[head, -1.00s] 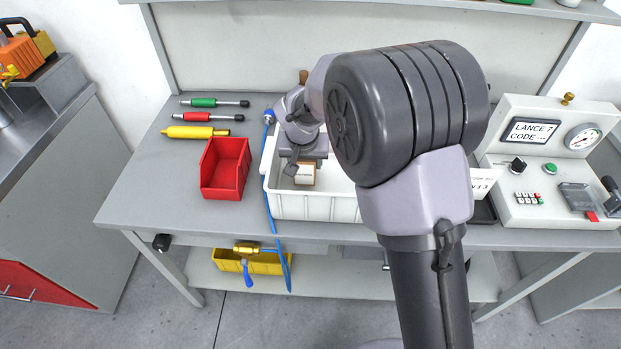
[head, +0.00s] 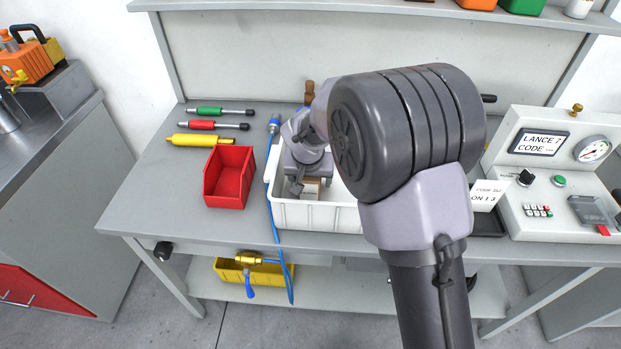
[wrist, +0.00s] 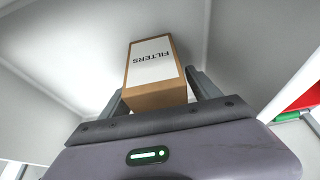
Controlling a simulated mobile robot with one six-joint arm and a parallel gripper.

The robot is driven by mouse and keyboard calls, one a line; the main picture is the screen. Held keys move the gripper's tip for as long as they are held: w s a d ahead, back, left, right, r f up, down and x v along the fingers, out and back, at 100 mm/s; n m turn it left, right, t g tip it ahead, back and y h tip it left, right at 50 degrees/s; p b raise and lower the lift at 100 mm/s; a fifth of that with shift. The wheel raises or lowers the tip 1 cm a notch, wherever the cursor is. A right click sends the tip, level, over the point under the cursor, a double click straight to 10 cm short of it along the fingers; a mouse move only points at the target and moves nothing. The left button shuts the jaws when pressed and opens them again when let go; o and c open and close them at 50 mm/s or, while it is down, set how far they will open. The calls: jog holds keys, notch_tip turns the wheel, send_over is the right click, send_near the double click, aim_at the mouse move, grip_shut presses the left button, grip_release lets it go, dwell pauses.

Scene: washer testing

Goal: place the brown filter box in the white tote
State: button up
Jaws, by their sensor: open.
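The brown filter box (head: 312,189) is inside the white tote (head: 318,216) on the workbench, near the tote's left side. In the wrist view the box (wrist: 150,88) shows a white label reading FILTERS and stands between my two fingers. My gripper (head: 301,187) reaches down into the tote and covers part of the box in the head view. The fingers are open on either side of the box; their tips are partly hidden behind it. White tote walls (wrist: 45,105) surround it. My arm hides the tote's right part.
A red bin (head: 229,180) stands just left of the tote. A blue hose (head: 270,195) hangs along the tote's left side. A control panel (head: 560,180) stands on the right.

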aim_at(309, 179)
jog(key=p+v, duration=0.3)
jog(key=v, duration=0.8)
jog(key=shift+p, duration=0.35)
jog(key=shift+s+d+r, duration=0.1)
jog(key=shift+s+r, duration=0.15)
jog(key=shift+r, duration=0.25)
jog(key=s+d+r+m+y, duration=0.1)
jog(key=s+d+r+m, duration=0.1)
jog(key=s+d+r, duration=0.5)
jog(key=s+d+r+m, duration=0.1)
jog(key=s+d+r, duration=0.45)
jog(key=s, duration=0.45)
jog(key=s+m+t+y, duration=0.1)
jog(key=s, duration=0.9)
jog(key=shift+d, duration=0.2)
